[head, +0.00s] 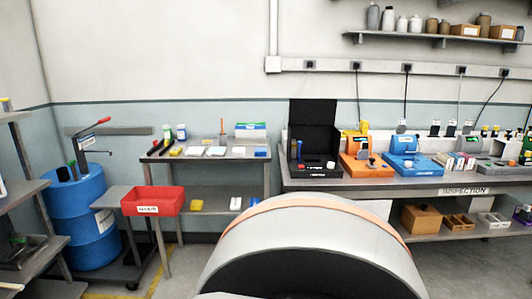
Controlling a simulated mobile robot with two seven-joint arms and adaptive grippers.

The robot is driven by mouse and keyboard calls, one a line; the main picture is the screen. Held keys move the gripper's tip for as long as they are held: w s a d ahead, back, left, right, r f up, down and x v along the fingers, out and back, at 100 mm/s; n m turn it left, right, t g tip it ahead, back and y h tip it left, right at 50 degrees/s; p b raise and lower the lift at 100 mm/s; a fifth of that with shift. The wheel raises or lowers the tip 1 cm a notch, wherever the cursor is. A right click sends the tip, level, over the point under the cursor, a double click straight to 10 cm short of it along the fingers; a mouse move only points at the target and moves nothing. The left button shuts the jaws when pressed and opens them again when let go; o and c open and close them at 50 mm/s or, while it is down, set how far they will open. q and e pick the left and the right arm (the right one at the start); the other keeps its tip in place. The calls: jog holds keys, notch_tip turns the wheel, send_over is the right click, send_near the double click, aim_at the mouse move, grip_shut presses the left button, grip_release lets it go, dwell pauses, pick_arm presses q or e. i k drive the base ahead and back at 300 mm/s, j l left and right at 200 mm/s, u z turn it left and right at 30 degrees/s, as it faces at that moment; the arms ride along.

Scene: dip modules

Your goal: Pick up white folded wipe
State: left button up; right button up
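Flat white pieces lie on the small grey side table (245,151) at the back, left of centre. One white piece (216,151) lies near the table's middle, and another pale piece (193,151) lies just left of it. Either could be the folded wipe; they are too small to tell for sure. A yellow item (176,151) lies further left. Neither of my grippers is in view, so the pale pieces lie free with nothing of mine near them.
A red bin (153,201) stands on a low cart in front of the table's left side. A blue drum (82,225) stands at left. The inspection bench (400,185) with coloured modules runs along the right. My own white rounded body part fills the lower centre.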

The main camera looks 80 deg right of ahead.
aim_at(237, 151)
jog(key=z, duration=2.45)
